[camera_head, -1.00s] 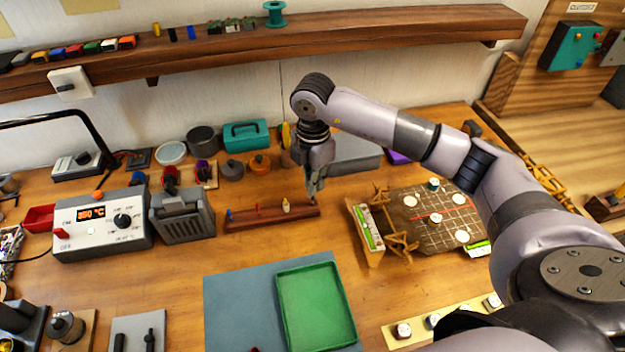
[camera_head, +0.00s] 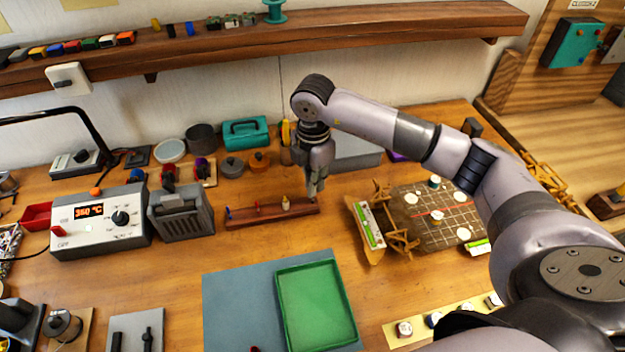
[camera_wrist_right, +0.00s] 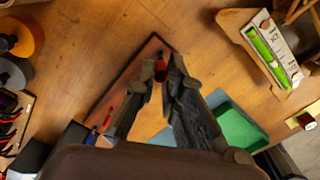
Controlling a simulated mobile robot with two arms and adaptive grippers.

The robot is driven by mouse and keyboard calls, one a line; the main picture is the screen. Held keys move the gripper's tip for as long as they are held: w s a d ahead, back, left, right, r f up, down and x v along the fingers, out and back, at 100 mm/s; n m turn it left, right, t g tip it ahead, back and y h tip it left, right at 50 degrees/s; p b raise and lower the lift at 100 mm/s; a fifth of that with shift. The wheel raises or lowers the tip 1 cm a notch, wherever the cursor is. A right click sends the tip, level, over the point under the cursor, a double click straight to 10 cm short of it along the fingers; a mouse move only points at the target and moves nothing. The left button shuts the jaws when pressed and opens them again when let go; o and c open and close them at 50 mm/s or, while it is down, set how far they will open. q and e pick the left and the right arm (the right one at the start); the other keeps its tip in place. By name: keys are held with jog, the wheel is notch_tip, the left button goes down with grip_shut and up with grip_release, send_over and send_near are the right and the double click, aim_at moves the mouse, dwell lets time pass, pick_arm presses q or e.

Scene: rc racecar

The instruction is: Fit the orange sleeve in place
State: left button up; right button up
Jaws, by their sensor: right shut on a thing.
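A reddish-brown wooden strip (camera_head: 270,214) lies on the bench with a few small upright pieces on it, among them a cream one (camera_head: 285,203) and a blue one (camera_head: 229,213). My right gripper (camera_head: 313,194) points down over the strip's right end. In the right wrist view, its fingertips (camera_wrist_right: 161,72) are closed on a small orange-red piece (camera_wrist_right: 160,74), seemingly the orange sleeve, mostly hidden by the fingers. The wooden strip (camera_wrist_right: 128,80) shows under the fingers there. I cannot tell whether the piece touches it. My left gripper is out of view.
A green tray (camera_head: 316,310) on a grey-blue mat (camera_head: 238,300) lies in front. A wooden frame with a level (camera_head: 368,228) stands to the right. A grey ridged box (camera_head: 182,222) and a soldering station (camera_head: 100,226) stand left. The shelf (camera_head: 380,22) runs behind.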

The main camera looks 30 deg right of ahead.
jog(key=shift+f+b, duration=1.15)
jog(key=shift+f, duration=0.6)
jog(key=o, duration=0.7)
jog(key=shift+o, duration=0.4)
jog(key=o, duration=0.3)
jog(key=shift+o, duration=0.2)
jog(key=shift+r, duration=0.15)
jog(key=shift+r+p, duration=3.15)
jog(key=shift+r, duration=1.3)
jog(key=shift+s+f, duration=0.1)
